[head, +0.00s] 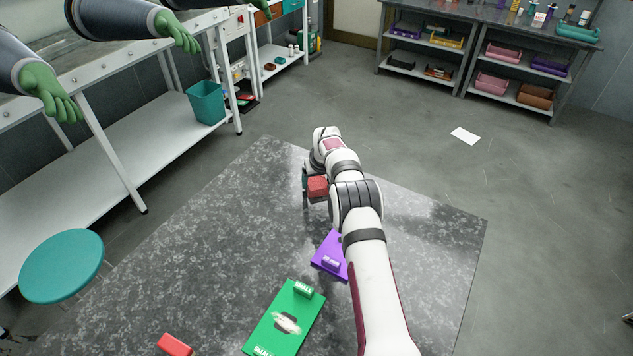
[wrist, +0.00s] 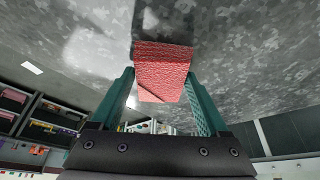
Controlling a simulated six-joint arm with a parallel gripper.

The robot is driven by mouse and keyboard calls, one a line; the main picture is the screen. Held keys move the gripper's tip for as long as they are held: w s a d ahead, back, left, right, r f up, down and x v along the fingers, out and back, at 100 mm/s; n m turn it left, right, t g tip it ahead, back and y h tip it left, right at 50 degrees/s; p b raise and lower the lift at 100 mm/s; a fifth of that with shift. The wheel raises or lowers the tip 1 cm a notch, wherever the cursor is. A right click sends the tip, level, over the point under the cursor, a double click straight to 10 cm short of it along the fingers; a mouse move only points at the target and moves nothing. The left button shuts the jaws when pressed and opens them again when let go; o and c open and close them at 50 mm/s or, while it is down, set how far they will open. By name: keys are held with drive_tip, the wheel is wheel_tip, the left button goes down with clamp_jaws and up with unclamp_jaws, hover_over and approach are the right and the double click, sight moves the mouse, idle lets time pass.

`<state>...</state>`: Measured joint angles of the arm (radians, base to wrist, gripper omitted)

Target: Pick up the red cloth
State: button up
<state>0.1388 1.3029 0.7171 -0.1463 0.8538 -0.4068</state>
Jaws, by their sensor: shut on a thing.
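The red cloth (head: 317,186) is a small, folded-looking, textured red bundle near the far part of the grey speckled table. In the wrist view the cloth (wrist: 163,72) sits between the two teal fingers of my gripper (wrist: 163,92). The fingers are shut on it. In the head view my gripper (head: 306,184) is mostly hidden behind my arm and the cloth. I cannot tell how far the cloth is above the table.
A green board (head: 287,322) and a purple board (head: 330,256), both with labels, lie on the table (head: 205,240) nearer the camera. A red block (head: 175,345) is at the bottom edge. The table's left part is clear. A teal stool (head: 62,265) stands left of it.

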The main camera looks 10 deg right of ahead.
sight(321, 183)
drive_tip(key=r, duration=0.4)
drive_tip(key=shift+s+d+r, duration=0.2)
drive_tip(key=shift+d+r, duration=0.2)
drive_tip(key=s+d+r, duration=0.6)
drive_tip(key=d, duration=0.2)
drive_tip(key=shift+s+d, duration=0.2)
drive_tip(key=shift+s, duration=0.2)
